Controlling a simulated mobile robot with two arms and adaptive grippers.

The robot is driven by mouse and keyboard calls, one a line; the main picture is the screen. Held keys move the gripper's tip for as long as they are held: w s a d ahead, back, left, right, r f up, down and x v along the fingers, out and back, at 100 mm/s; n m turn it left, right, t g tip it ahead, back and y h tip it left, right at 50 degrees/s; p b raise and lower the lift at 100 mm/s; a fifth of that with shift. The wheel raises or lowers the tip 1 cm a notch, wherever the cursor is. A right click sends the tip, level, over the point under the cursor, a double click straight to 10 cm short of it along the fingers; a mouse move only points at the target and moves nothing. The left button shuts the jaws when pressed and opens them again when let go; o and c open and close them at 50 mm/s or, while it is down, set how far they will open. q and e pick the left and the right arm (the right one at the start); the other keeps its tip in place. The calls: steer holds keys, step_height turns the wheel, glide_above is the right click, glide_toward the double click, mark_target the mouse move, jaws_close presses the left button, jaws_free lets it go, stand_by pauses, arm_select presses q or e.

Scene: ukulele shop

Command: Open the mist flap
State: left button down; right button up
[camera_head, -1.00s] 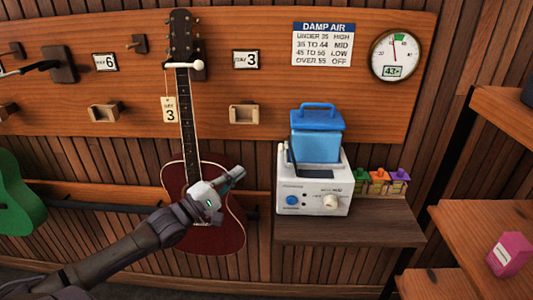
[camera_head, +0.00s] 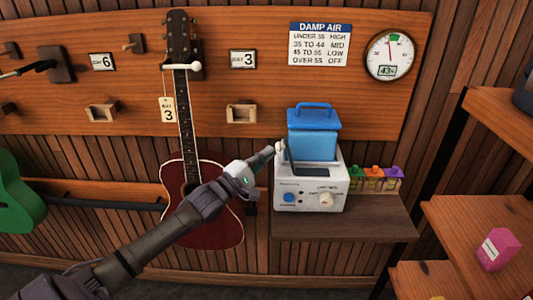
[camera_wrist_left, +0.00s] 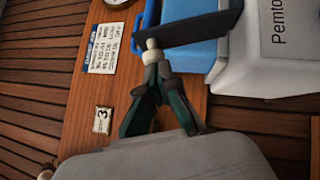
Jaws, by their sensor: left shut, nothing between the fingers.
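The white humidifier (camera_head: 330,185) stands on a small wooden shelf, with a blue tank (camera_head: 313,144) on top. The mist flap looks like a dark plate (camera_wrist_left: 200,28) with a pale round knob (camera_wrist_left: 152,46) at its end in the left wrist view. In the head view the pale knob (camera_head: 280,146) shows at the left of the tank; the dark plate is mostly hard to make out. My left gripper (camera_head: 270,152) is shut and empty. Its fingertips (camera_wrist_left: 156,70) are right at the knob; I cannot tell if they touch. My right gripper is out of view.
A red guitar (camera_head: 190,190) hangs on the wall behind my left arm. A dial (camera_head: 390,55) and a damp air chart (camera_head: 320,44) are on the wall. The shelf front (camera_head: 340,225) is bare.

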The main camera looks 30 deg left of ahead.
arm_select(q)
steer(key=p, duration=0.2)
steer(key=d+r+m+g+p, duration=0.1)
steer(key=p, duration=0.1)
steer(key=shift+w+d+r, duration=0.2)
steer(key=shift+w+r, duration=0.1)
steer(key=shift+w, duration=0.1)
